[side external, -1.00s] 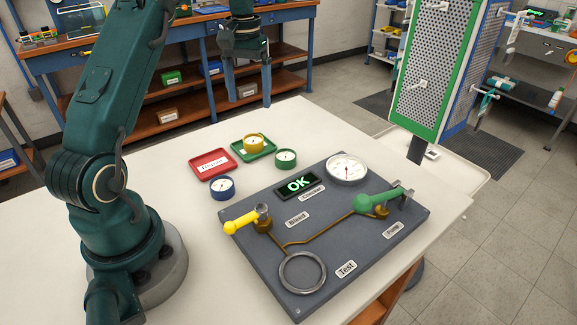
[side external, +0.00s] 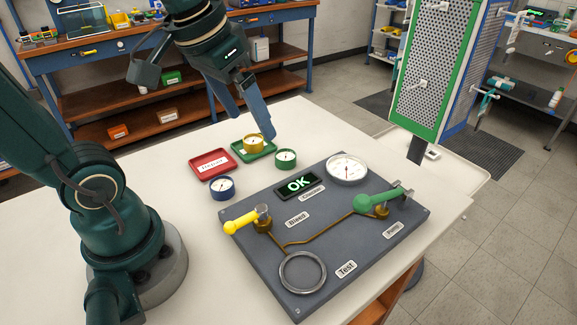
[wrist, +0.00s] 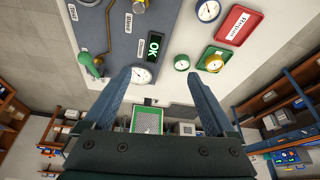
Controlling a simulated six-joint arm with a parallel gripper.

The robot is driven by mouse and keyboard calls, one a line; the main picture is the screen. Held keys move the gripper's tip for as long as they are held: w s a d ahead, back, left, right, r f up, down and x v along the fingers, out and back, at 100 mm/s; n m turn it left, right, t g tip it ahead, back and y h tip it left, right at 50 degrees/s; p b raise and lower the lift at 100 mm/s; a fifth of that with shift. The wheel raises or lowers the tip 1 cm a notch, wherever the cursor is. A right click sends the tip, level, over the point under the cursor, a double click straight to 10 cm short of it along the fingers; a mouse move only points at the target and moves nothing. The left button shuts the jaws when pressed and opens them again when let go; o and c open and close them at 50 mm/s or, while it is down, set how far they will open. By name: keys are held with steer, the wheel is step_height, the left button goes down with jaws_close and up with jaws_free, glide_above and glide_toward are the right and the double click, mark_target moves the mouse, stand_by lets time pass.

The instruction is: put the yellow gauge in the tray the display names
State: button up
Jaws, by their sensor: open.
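The yellow gauge (side external: 254,143) sits in the green tray (side external: 267,155) and also shows in the wrist view (wrist: 214,63). The red tray (side external: 198,168) beside it carries a white label and is otherwise empty. The display (side external: 297,184) on the dark panel reads OK in green; it also shows in the wrist view (wrist: 154,46). My gripper (side external: 256,137) is above and behind the green tray, tilted. In the wrist view its two fingers (wrist: 160,88) are wide apart with nothing between them.
A green gauge (side external: 286,159) and a blue gauge (side external: 222,187) stand on the white table near the trays. The dark panel (side external: 340,235) carries a large white gauge (side external: 347,169), a yellow handle (side external: 240,225), a green handle (side external: 375,201) and a ring (side external: 302,272).

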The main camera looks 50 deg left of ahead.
steer(key=s+d+f+m+t, duration=0.1)
steer(key=s+d+f, duration=0.2)
steer(key=s, duration=0.2)
steer(key=shift+s+f+m+h, duration=0.2)
steer(key=shift+s+m+h, duration=0.05)
steer(key=shift+m+h, duration=0.05)
steer(key=shift+d, duration=0.1)
stand_by(0.8)
